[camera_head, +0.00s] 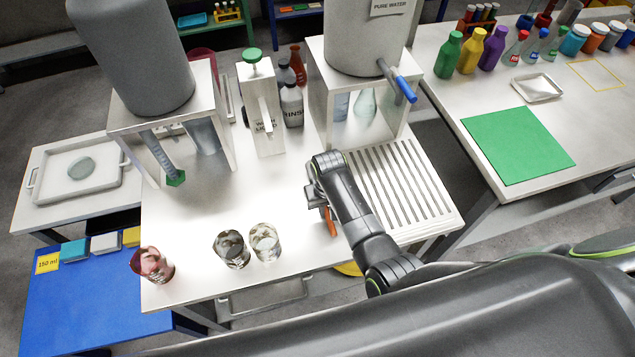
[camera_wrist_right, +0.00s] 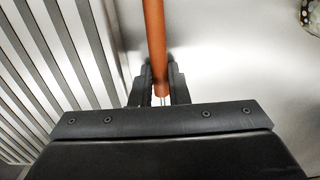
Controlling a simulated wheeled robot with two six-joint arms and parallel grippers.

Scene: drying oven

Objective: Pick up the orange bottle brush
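The orange bottle brush (camera_head: 331,222) shows in the head view as a short orange piece beside my right gripper (camera_head: 322,200). It is over the bench top, just left of the slatted drain area. In the right wrist view its orange handle (camera_wrist_right: 154,45) runs from the top edge down between the fingers of my right gripper (camera_wrist_right: 158,92). Both fingers lie close against the handle, with no clear gap, so the gripper looks shut on it. A bit of thin metal shows below the handle's end. The brush's bristles are hidden. My left gripper is not in view.
Two clear glasses (camera_head: 232,250) (camera_head: 265,243) stand left of the gripper, and a reddish glass (camera_head: 152,265) stands at the front left. The slatted drain area (camera_head: 398,187) is right of my gripper. The water dispenser (camera_head: 362,90) stands behind it.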

